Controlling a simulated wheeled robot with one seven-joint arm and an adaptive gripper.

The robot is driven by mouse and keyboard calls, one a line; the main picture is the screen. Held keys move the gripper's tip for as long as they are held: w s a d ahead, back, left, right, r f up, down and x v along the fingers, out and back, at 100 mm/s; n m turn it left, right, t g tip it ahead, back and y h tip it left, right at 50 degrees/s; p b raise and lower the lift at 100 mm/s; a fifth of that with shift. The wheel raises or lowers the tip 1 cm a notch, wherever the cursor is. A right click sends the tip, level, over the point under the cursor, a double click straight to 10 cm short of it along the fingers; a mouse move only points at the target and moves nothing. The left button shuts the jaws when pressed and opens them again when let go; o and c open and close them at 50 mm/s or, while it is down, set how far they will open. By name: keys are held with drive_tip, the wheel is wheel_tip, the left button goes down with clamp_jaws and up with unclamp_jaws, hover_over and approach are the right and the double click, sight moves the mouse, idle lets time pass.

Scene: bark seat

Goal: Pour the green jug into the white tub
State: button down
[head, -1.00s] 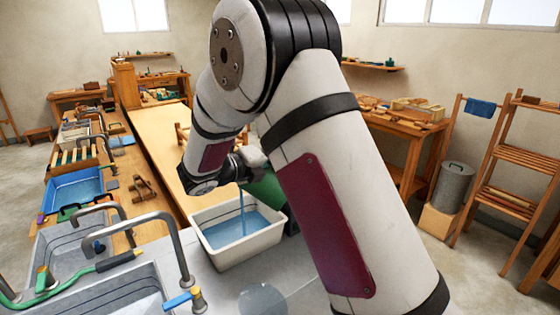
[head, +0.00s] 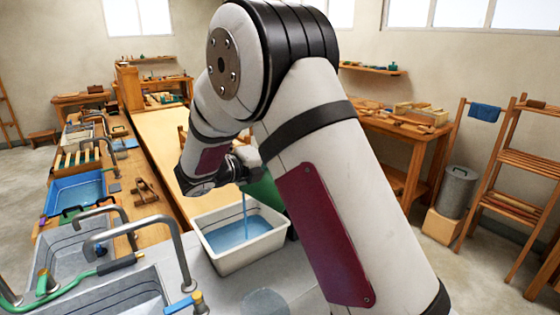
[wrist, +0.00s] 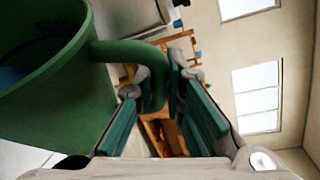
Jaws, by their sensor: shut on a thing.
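The white tub (head: 242,260) stands on the grey counter and holds blue liquid. A thin blue stream (head: 244,210) falls into it from above. The green jug (head: 268,190) is mostly hidden behind my arm in the head view. In the wrist view the green jug (wrist: 60,105) fills the left side, tipped over, with some blue inside its mouth. My gripper (wrist: 165,85) is shut on the jug's handle (wrist: 128,52). In the head view my gripper (head: 242,165) is above the tub's back edge, partly hidden by my arm.
A metal sink (head: 110,295) with curved taps (head: 150,225) is left of the tub. A blue basin (head: 75,192) and wooden tools (head: 145,190) lie farther back on the left. A grey round object (head: 264,303) sits in front of the tub. A workbench (head: 405,130) is behind my arm.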

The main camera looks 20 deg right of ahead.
drive_tip(key=shift+w+a+r+n, duration=0.25)
drive_tip(key=shift+w+a+n, duration=0.05)
drive_tip(key=shift+w+a, duration=0.1)
drive_tip(key=shift+w+a+r+b, duration=0.1)
drive_tip(key=shift+w+r+b, duration=0.1)
drive_tip(key=shift+b, duration=0.1)
drive_tip(key=shift+w+a+r+n+h, duration=0.1)
drive_tip(key=shift+w+a+n+h, duration=0.1)
drive_tip(key=shift+n+h, duration=0.15)
drive_tip(key=shift+w+a+r, duration=0.1)
drive_tip(key=shift+w+a, duration=0.1)
drive_tip(key=shift+w+a+r+n+b, duration=0.2)
drive_tip(key=shift+w+n+b, duration=0.15)
drive_tip(key=shift+n, duration=0.1)
drive_tip(key=shift+s, duration=0.15)
